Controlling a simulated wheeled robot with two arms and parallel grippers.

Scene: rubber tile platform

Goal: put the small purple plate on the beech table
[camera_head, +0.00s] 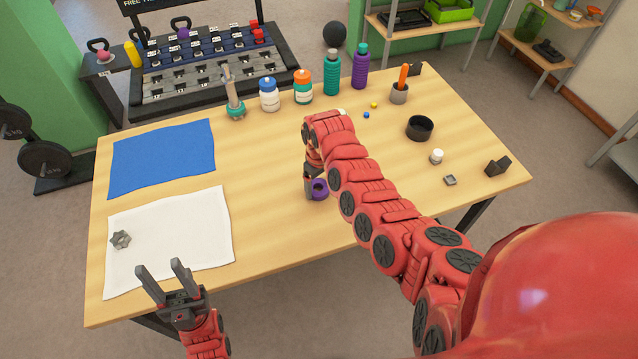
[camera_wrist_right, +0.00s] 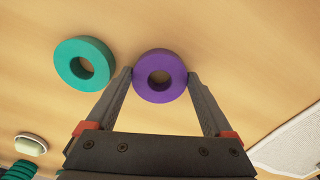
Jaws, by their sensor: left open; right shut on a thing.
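The small purple plate (camera_wrist_right: 146,91) is a thick disc with a central hole. My right gripper (camera_wrist_right: 160,78) is shut on it, with one finger at each side of its rim. In the head view the purple plate (camera_head: 320,190) shows at the end of my right arm, partly hidden by it. I cannot tell whether it touches the beech table (camera_head: 270,210) or hangs just above it. My left gripper (camera_head: 164,285) is open and empty by the table's front left edge.
A similar teal disc (camera_wrist_right: 84,64) lies beside the purple plate in the wrist view. A blue cloth (camera_head: 162,158) and a white cloth (camera_head: 170,240) cover the table's left. Bottles, a black bowl (camera_head: 420,128) and small items stand at the back and right. Bare wood lies left of the plate.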

